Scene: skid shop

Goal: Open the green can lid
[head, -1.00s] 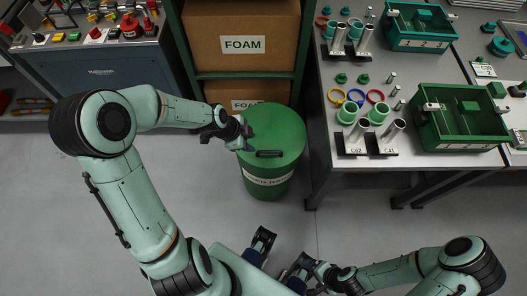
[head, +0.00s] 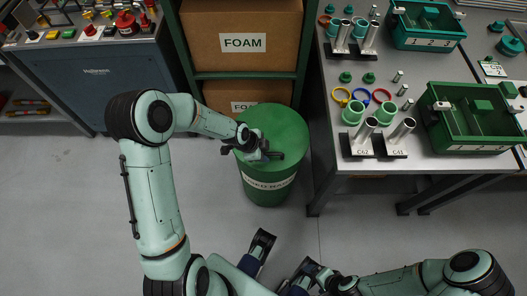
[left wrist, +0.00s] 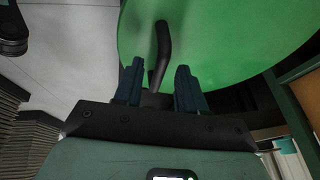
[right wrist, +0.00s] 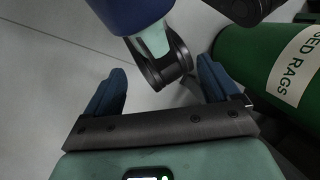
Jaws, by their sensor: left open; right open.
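The green can (head: 268,185) stands on the floor with its green lid (head: 285,122) closed on top. A black bar handle (head: 274,156) lies at the lid's front edge; it also shows in the left wrist view (left wrist: 161,45). My left gripper (head: 262,150) is over the lid, by the handle. In the left wrist view its two blue fingers (left wrist: 160,80) are open, with the handle between them; I cannot tell whether they touch it. My right gripper (right wrist: 158,85) is open and empty, low beside the can, whose label shows at the right of the right wrist view.
A shelf with boxes marked FOAM (head: 243,42) stands right behind the can. A workbench (head: 350,185) with green bins (head: 470,118) and steel tubes is close on the right. Another bench (head: 90,80) stands at the left. The floor in front is clear.

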